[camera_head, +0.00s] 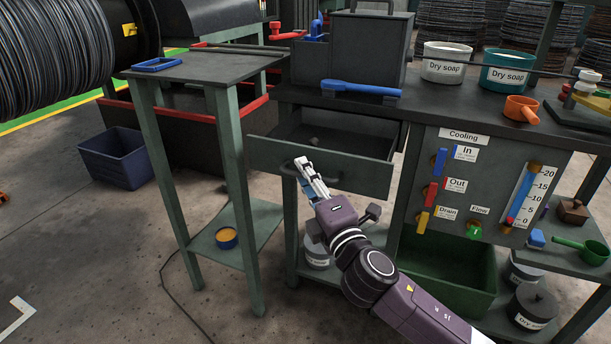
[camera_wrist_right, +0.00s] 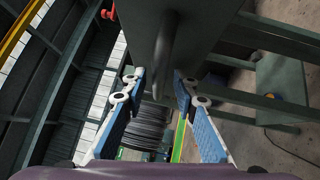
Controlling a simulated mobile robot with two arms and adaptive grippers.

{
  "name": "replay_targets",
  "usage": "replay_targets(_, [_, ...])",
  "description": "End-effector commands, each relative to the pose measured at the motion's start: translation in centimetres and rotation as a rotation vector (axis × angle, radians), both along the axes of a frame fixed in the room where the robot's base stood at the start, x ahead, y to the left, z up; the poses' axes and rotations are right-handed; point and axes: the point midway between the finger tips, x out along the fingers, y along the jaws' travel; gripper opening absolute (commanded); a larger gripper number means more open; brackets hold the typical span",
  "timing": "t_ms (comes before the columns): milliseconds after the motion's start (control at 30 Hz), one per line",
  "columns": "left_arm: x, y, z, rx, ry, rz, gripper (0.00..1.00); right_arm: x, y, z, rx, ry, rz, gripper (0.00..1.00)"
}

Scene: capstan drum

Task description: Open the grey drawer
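The grey drawer (camera_head: 268,157) is pulled out from under the workbench, and its dark inside shows from above. A small dark item (camera_head: 315,141) lies in it. Its curved handle (camera_head: 330,176) is on the front panel. My right gripper (camera_head: 304,168) is at the drawer front, by the handle. In the right wrist view my right gripper (camera_wrist_right: 157,82) has its two fingers wide apart, and the handle (camera_wrist_right: 165,48) shows ahead, between their directions. Whether a finger touches the handle I cannot tell. My left gripper is not in view.
A side table (camera_head: 190,68) stands left of the drawer. The workbench top (camera_head: 440,98) carries a blue tool (camera_head: 360,88) and soap buckets. The cooling panel (camera_head: 480,185) and a green bin (camera_head: 450,272) are right of my arm. Bare floor lies in front.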

Motion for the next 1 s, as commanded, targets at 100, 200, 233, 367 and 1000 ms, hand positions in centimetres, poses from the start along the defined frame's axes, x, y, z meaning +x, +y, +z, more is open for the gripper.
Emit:
replay_targets(100, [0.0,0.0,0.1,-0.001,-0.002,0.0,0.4,0.0,0.0,0.1,0.0,-0.001,0.0,0.27])
replay_targets(200, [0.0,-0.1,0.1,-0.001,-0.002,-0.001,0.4,-0.4,-0.2,0.0,0.0,-0.001,0.0,0.27])
replay_targets(233, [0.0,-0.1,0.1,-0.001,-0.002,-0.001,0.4,-0.6,-0.4,-0.1,0.0,0.0,0.0,0.27])
replay_targets(367, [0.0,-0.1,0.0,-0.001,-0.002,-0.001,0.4,-2.4,-1.2,-0.4,0.0,0.0,0.001,0.27])
replay_targets(1000, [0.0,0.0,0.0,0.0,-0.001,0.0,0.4,-10.6,-5.5,-1.6,0.0,0.001,-0.001,0.27])
